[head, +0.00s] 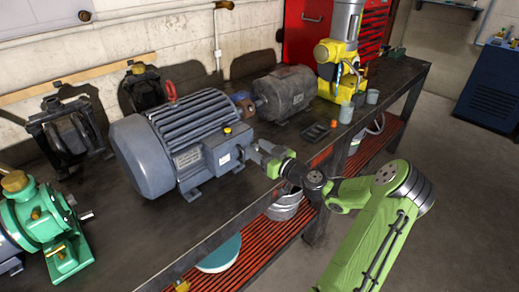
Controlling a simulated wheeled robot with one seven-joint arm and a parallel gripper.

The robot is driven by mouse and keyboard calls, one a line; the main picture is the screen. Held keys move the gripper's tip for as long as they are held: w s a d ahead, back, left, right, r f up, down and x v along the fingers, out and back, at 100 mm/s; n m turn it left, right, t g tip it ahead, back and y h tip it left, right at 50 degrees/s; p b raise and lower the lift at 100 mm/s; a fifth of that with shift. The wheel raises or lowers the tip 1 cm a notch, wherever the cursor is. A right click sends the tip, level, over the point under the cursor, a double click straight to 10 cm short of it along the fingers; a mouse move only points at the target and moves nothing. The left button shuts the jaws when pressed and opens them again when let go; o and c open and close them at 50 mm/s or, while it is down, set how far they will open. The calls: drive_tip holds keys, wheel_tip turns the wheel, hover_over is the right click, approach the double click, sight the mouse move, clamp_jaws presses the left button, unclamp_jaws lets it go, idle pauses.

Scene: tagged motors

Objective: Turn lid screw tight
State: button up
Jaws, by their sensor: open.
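A large grey finned motor (143,160) stands on the dark workbench. A grey terminal box (222,152) sits on its side, with a small pale plate on its face and a yellow-orange knob (227,130) on top. My gripper (254,152) is at the end of my green arm, close to the right side of this box. Its jaws are open and point at the box. I cannot tell whether the fingertips touch it. The lid screw is too small to make out, or is hidden by my gripper.
A smaller dark motor (286,93) stands behind my gripper. A yellow machine (338,60) and grey cups (346,112) are at the bench's far end. A green pump (45,215) is at left. A black tray (318,131) lies near the bench edge. Open floor is at right.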

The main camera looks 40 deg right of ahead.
clamp_jaws()
drive_tip(key=shift+m, duration=0.3)
